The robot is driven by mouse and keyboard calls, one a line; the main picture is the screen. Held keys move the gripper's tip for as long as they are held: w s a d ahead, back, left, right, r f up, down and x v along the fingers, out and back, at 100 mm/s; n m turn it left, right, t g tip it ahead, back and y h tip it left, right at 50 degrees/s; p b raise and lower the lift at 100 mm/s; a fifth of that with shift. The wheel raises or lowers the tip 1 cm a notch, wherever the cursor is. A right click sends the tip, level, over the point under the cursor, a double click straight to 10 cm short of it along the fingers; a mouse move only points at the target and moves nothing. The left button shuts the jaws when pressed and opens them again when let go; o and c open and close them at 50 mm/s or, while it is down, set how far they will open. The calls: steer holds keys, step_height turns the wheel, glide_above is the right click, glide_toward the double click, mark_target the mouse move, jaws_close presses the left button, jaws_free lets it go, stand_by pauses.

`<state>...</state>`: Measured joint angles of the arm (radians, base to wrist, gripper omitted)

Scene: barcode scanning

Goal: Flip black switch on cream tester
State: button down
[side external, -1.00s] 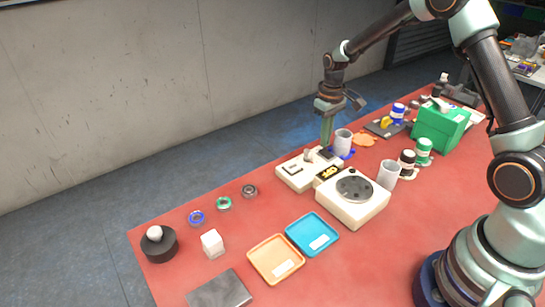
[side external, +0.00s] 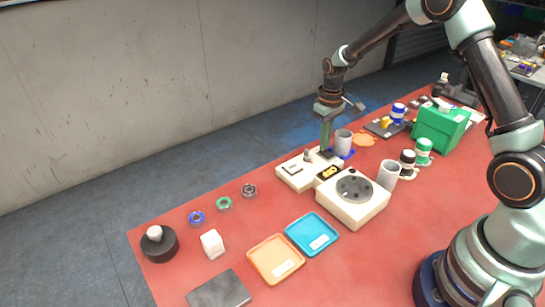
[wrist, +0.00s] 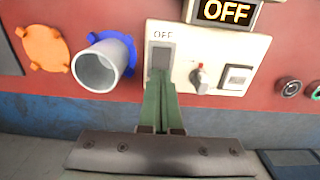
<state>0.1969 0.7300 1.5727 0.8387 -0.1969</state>
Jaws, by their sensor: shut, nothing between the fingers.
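The cream tester (side external: 296,178) lies flat on the red table; it also shows in the wrist view (wrist: 225,48). Its display (wrist: 226,11) reads OFF in yellow. A dark grey-black switch (wrist: 161,54) sits under a small printed OFF label on the tester's left part. My gripper (wrist: 160,82) is shut and empty, pointing down at the tester. Its green fingertips overlap the switch's lower end in the wrist view; I cannot tell whether they touch it. In the side view my gripper (side external: 326,148) stands over the tester's far right end.
A red-tipped lever (wrist: 199,76) and a framed white square (wrist: 237,77) are on the tester's face. A grey cup (side external: 343,143) on a blue mat stands close to my fingers. A cream box with a dark disc (side external: 354,188) is in front. The front-left table is clearer.

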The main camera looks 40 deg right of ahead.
steer(key=shift+f, duration=0.35)
steer(key=shift+r, duration=3.55)
steer(key=s+a+r+t, duration=0.1)
steer(key=s+a+r, duration=0.25)
steer(key=r, duration=0.25)
steer(key=s+a+r+t, duration=0.2)
steer(key=s+r, duration=0.2)
steer(key=r, duration=0.2)
steer(key=s+a+r+t, duration=0.2)
steer(key=s+a, duration=0.1)
steer(key=s, duration=0.7)
steer(key=shift+a+r+t, duration=0.15)
steer(key=shift+a+t, duration=0.15)
steer(key=shift+a, duration=0.05)
